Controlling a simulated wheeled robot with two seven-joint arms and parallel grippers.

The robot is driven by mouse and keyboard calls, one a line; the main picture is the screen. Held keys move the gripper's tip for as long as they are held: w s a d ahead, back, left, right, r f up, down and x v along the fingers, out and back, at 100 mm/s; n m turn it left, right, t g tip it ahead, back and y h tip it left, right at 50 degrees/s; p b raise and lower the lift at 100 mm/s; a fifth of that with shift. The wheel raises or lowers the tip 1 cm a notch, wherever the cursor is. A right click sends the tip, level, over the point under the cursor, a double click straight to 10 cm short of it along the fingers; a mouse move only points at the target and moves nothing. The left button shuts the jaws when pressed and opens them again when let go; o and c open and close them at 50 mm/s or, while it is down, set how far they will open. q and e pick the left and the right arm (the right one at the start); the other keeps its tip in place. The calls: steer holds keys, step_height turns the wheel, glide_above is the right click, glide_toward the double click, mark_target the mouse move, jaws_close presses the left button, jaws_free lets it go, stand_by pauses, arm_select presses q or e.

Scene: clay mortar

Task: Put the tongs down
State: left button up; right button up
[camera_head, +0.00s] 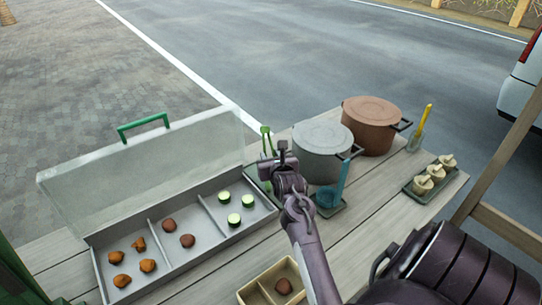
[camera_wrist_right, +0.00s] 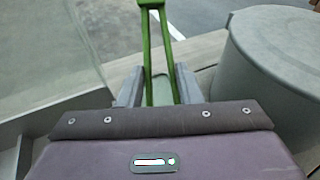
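The green tongs (camera_head: 266,134) stand out beyond my right gripper (camera_head: 277,158), between the clear-lidded box and the grey pot. In the right wrist view, the tongs (camera_wrist_right: 159,45) have their two arms between the grey fingers (camera_wrist_right: 160,88), close against both, so the gripper looks shut on them. A small pale-green surface (camera_wrist_right: 161,92) shows between the tongs' arms there. In the head view, part of a green tray (camera_head: 254,173) shows beside the gripper, mostly hidden by it. My left gripper is not in view.
The compartment box (camera_head: 188,205) holds orange-brown lumps, dark balls and green-white pieces. A grey pot (camera_head: 321,149) and brown pot (camera_head: 370,122) stand right of the gripper.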

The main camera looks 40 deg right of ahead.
steer(key=shift+f, duration=0.55)
steer(key=o, duration=0.5)
steer(key=shift+o, duration=0.2)
